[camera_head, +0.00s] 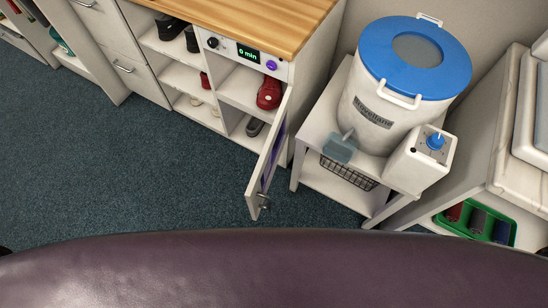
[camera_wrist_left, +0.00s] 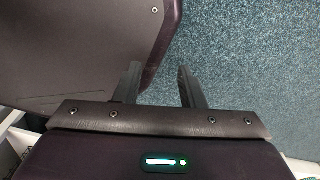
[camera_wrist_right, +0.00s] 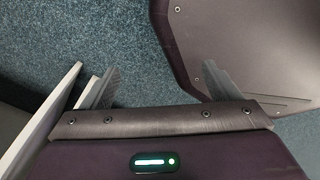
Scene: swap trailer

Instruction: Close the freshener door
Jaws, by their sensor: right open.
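The freshener (camera_head: 245,53) is a white cabinet unit with a "0 min" display and a purple button, under a wooden top. Its white door (camera_head: 270,155) stands wide open, swung out toward me from the right side of the opening, with a handle near its lower free end. A red shoe (camera_head: 268,93) and a dark shoe sit on the shelves inside. My grippers are not in the head view. In the left wrist view my left gripper (camera_wrist_left: 159,72) is open and empty. In the right wrist view my right gripper (camera_wrist_right: 158,80) is open and empty, beside a white panel (camera_wrist_right: 45,115), perhaps the door.
A white side table (camera_head: 325,178) right of the door holds a large white bucket (camera_head: 375,115) with a blue lid. A shelf with a green tray (camera_head: 475,222) is at the far right. White drawers (camera_head: 112,45) are at the left. Blue-grey carpet (camera_head: 110,170) is clear at left.

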